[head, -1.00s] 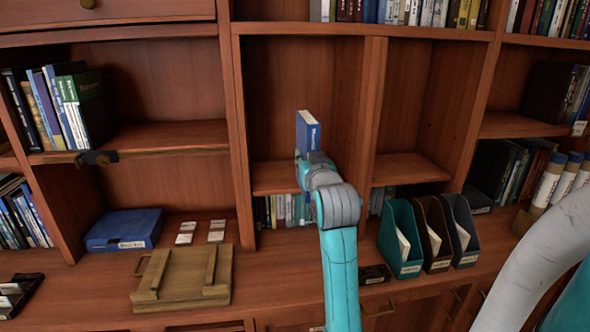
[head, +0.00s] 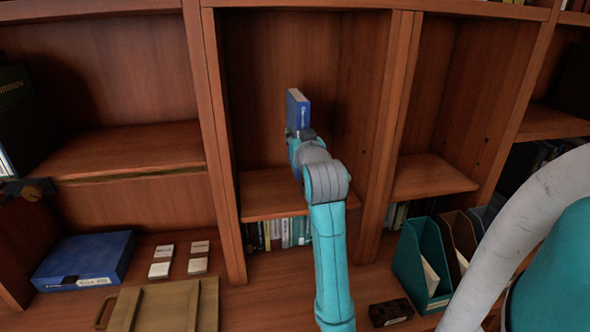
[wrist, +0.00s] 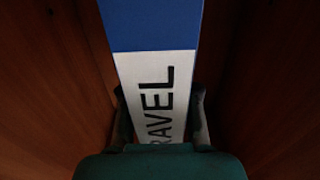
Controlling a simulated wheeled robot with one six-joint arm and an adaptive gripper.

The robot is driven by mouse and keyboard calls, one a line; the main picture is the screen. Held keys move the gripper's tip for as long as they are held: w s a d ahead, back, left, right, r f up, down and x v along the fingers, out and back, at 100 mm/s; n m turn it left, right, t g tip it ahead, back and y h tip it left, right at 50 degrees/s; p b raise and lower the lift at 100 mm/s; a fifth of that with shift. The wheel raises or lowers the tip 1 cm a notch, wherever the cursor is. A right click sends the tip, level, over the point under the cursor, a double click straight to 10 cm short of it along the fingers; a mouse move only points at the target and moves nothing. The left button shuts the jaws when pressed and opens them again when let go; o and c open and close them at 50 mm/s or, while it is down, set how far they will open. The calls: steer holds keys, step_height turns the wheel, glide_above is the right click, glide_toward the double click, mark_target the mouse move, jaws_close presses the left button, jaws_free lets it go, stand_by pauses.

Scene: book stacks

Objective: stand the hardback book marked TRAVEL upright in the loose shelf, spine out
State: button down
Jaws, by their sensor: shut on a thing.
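The blue hardback book (head: 298,110) stands upright above the middle shelf board, inside the empty middle compartment. In the wrist view its spine (wrist: 155,60) faces the camera, blue with a white label reading "RAVEL", its first letter hidden by my gripper. My gripper (wrist: 160,115) is shut on the book, one finger on each side. In the head view my gripper (head: 300,140) is mostly hidden behind my own arm. The middle shelf board (head: 265,200) is bare. I cannot tell whether the book's lower edge touches it.
Upright dividers (head: 220,150) flank the compartment closely. Books (head: 285,232) stand below the board. The right compartment's board (head: 430,177) is bare.

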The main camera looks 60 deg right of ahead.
steer(key=shift+f, duration=3.9)
steer(key=shift+f, duration=0.1)
steer(key=c, duration=0.8)
jaws_free()
steer(key=shift+f, duration=0.1)
steer(key=shift+c, duration=0.2)
